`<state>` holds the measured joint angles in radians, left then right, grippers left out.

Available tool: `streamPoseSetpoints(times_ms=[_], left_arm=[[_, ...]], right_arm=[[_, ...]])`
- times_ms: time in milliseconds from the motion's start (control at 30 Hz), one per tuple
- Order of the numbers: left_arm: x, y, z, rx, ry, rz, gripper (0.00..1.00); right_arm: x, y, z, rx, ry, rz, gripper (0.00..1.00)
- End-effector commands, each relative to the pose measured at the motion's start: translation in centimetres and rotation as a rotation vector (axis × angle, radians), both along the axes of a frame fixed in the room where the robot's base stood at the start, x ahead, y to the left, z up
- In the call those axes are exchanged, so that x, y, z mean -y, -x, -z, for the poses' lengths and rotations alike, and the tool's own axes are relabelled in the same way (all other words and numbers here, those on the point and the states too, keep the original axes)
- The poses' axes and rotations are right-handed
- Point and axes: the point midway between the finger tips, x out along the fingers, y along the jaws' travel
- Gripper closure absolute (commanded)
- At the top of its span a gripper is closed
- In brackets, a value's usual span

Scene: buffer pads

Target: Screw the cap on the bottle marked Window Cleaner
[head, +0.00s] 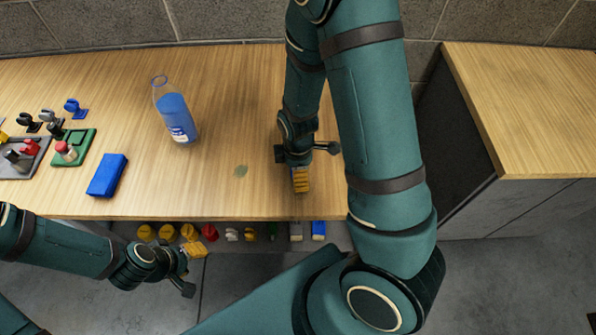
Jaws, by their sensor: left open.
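A clear bottle (177,118) with blue liquid stands on the wooden table, left of centre. Its neck shows open with no cap on it. A small white label is on its lower front, too small to read. I cannot make out which thing is its cap. My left gripper (193,249) is open, with yellow finger pads, low in front of the table's front edge and well apart from the bottle. My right gripper (301,181) hangs over the table near the front edge, right of the bottle. Its finger gap does not show clearly.
A blue block (108,175) lies left of the bottle. A green tray (84,155) and a grey tray (14,168) with small knobs stand further left. Several coloured pieces (210,232) line a ledge below the front edge. A cabinet (530,100) stands right. The table's middle is mostly clear.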

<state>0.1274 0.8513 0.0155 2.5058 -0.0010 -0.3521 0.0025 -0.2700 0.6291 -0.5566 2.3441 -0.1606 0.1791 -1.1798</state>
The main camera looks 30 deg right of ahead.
Motion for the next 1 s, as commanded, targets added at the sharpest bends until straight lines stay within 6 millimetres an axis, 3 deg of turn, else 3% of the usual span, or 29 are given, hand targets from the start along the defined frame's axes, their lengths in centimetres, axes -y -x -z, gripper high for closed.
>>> streamPoseSetpoints(times_ms=[167,200,433,800,1000], left_arm=[[0.0,0.0,-0.1,0.000,0.000,0.000,0.53],[0.0,0.0,-0.1,0.000,0.000,0.000,0.53],[0.0,0.0,-0.1,0.000,0.000,0.000,0.53],[0.0,0.0,-0.1,0.000,0.000,0.000,0.53],[0.0,0.2,-1.1,-0.004,0.001,0.000,0.53]], right_arm=[[0.0,0.0,-0.1,0.000,0.000,0.000,0.18],[0.0,0.0,-0.1,0.000,0.000,0.000,0.21],[0.0,0.0,-0.1,0.000,0.000,0.000,0.66],[0.0,0.0,-0.2,0.000,-0.001,0.000,0.67],[-0.1,-0.1,-2.7,0.005,-0.001,-0.001,0.67]])
